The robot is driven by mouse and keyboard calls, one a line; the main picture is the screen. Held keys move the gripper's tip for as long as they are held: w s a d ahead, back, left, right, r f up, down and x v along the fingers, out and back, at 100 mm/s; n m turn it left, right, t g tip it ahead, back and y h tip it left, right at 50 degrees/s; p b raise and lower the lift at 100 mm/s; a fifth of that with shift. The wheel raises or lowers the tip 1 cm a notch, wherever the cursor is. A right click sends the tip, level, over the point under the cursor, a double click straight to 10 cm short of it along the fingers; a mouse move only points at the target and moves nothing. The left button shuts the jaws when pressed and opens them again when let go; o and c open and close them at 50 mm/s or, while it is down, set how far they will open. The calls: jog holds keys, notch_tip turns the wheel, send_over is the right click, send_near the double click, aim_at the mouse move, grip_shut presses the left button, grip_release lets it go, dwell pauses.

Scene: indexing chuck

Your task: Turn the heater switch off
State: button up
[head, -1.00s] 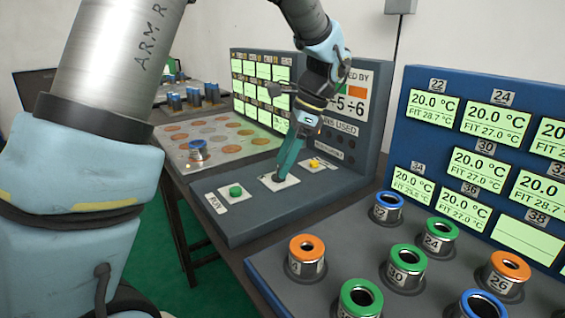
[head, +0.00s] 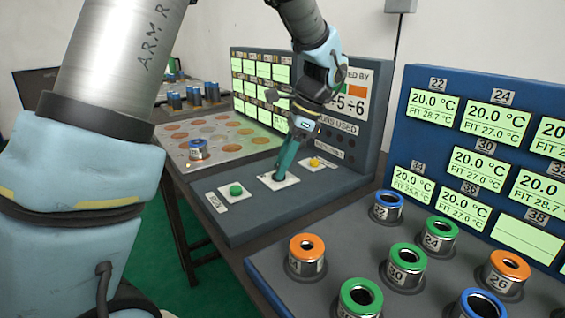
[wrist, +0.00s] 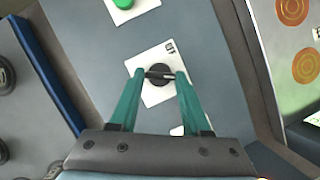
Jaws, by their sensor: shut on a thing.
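The heater switch is a small dark lever on a round black base, set in a white plate (wrist: 150,95) on the grey control panel. The plate also shows in the head view (head: 288,182). My gripper (wrist: 161,75) has its two green fingers closed on the switch lever (wrist: 158,73), one finger on each side. In the head view my gripper (head: 278,176) reaches down to the middle plate, and its fingers hide most of the lever.
A green button (head: 236,190) sits left of the switch and a yellow button (head: 315,162) right of it. Display screens (head: 262,82) stand behind. A blue panel (head: 480,150) and a block of colour-ringed cylinders (head: 408,262) are at the right. A plate with discs (head: 215,135) lies at the left.

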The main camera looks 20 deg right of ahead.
grip_shut()
jog(key=shift+p, duration=0.3)
jog(key=n+p, duration=0.1)
jog(key=n+g+p, duration=0.1)
jog(key=n+p, duration=0.1)
jog(key=shift+w+r+n, duration=0.15)
jog(key=shift+r+n, duration=0.1)
jog(key=shift+n, duration=0.05)
jog(key=n+g+p, duration=0.1)
jog(key=n, duration=0.1)
jog(key=n+g+p, duration=0.1)
jog(key=n+p, duration=0.1)
jog(key=shift+w+f+n, duration=0.1)
jog(key=shift+w+n, duration=0.1)
jog(key=shift+n, duration=0.1)
jog(key=shift+w+a+f+n+g+h+p, duration=0.1)
jog(key=shift+n+g+h+p, duration=0.45)
jog(key=shift+n+p, duration=0.85)
jog(key=shift+n+b, duration=0.35)
jog(key=shift+n, duration=0.25)
jog(key=o, duration=1)
grip_release()
